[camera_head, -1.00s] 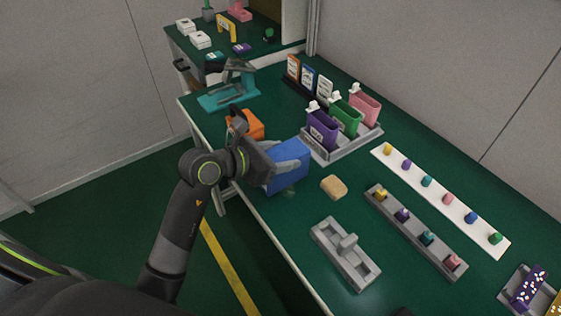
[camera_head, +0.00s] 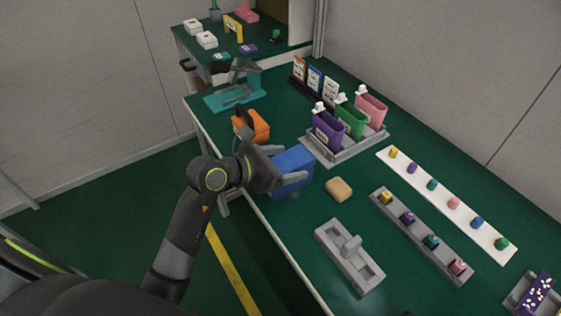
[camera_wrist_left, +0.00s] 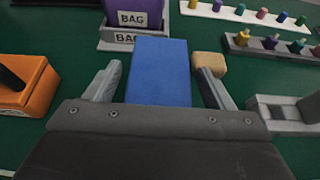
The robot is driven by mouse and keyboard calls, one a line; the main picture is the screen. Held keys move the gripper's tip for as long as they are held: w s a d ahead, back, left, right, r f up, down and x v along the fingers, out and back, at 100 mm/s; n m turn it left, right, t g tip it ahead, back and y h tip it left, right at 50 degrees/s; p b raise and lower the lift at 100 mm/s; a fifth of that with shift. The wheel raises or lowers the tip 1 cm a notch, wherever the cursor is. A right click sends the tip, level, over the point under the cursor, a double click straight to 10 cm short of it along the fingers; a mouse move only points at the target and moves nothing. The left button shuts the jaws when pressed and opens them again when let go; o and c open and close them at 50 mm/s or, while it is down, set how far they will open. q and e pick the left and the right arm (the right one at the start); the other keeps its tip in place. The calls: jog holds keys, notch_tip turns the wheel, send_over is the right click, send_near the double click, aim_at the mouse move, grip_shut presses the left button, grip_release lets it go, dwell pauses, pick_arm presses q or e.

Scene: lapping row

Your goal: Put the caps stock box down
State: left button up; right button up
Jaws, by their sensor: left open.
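The caps stock box appears to be the blue box (camera_head: 292,170), standing on the green bench top near its front edge. It also shows in the left wrist view (camera_wrist_left: 160,72), between and just ahead of my left fingers. My left gripper (camera_head: 275,165) is open, with a finger on either side of the near end of the box and gaps visible in the wrist view. Any label on the box is hidden from these views. My right gripper is not in view.
An orange box (camera_head: 254,126) stands left of the blue box. A tan block (camera_head: 339,190) lies close on its right. Behind is a grey rack (camera_head: 346,153) with purple, green and pink holders. A grey tray (camera_head: 348,258) sits nearer the front edge.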

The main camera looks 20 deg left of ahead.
pick_arm(q)
jog(key=shift+r, duration=0.2)
jog(key=v, duration=1.2)
jog(key=shift+f, duration=0.15)
